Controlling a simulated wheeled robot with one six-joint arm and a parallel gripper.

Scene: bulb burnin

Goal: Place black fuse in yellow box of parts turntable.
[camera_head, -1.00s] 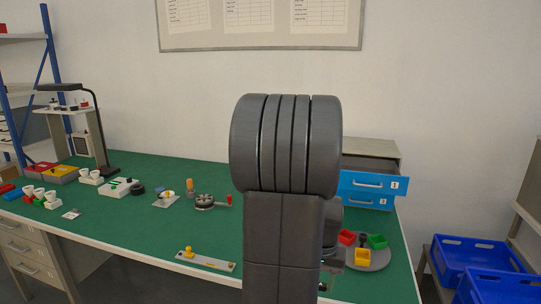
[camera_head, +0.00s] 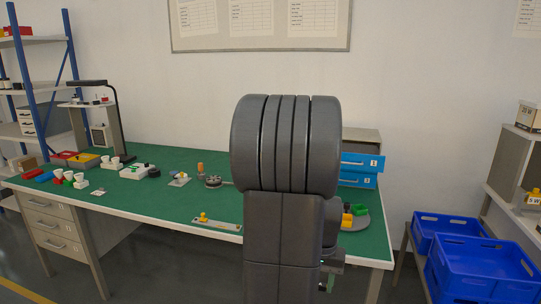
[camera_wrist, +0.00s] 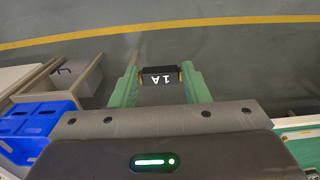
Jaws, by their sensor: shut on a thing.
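My gripper (camera_wrist: 160,82) has green fingers shut on the black fuse (camera_wrist: 160,77), which carries a white "1 A" label, in the wrist view. Bare grey floor shows beneath the fuse. In the head view my arm hides most of the gripper and all of the fuse. The grey parts turntable (camera_head: 364,225) sits at the right end of the green bench, partly behind my arm. Its yellow box (camera_head: 346,222) faces the front and a green box (camera_head: 360,209) is behind it. The red box is hidden. My gripper is apart from the turntable.
The green bench (camera_head: 130,197) holds lamp sockets, a small lever device and a strip with a yellow knob (camera_head: 204,218). A blue-drawer cabinet (camera_head: 358,171) stands behind the turntable. Blue crates (camera_head: 470,262) stand right of the bench. Floor is free at the front left.

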